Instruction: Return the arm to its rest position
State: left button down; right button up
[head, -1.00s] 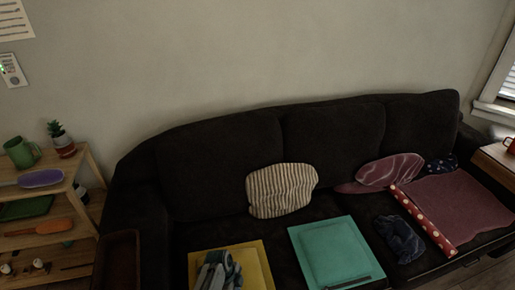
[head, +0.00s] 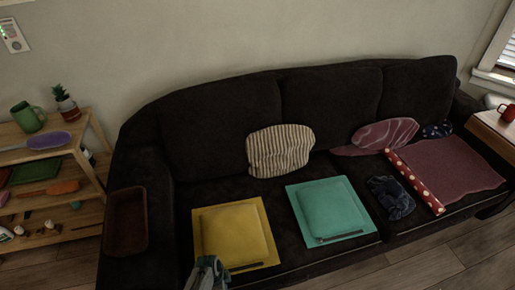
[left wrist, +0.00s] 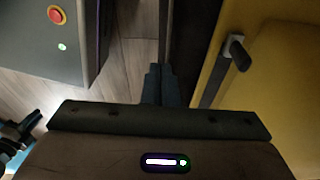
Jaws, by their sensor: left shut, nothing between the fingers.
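My left gripper (head: 207,274) is at the bottom edge of the head view, low at the near edge of the sofa and in front of the yellow cushion. In the left wrist view its fingers (left wrist: 160,85) are together with nothing between them. They point down beside the sofa's front edge, above the wooden floor. My right gripper does not show clearly in any view.
The dark sofa (head: 220,105) holds a yellow cushion (head: 235,230), a teal cushion (head: 330,208), a striped pillow (head: 280,150), a dark blue cloth (head: 391,197) and a brown tray (head: 126,222). A wooden shelf (head: 85,150) stands left. Floor (head: 420,268) shows at lower right.

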pick_arm(q)
jog(key=s+a+f+n+y, duration=0.1)
jog(key=s+a+f+n, duration=0.3)
jog(key=s, duration=0.8)
jog(key=s+a+f+n+t+y, duration=0.1)
jog(key=s+a+f+n, duration=0.3)
jog(key=s, duration=0.8)
jog(key=s+a+f+n, duration=0.5)
jog(key=s+a+n, duration=0.2)
jog(key=s+a, duration=0.3)
jog(key=shift+s+y, duration=0.4)
jog(key=shift+s, duration=0.55)
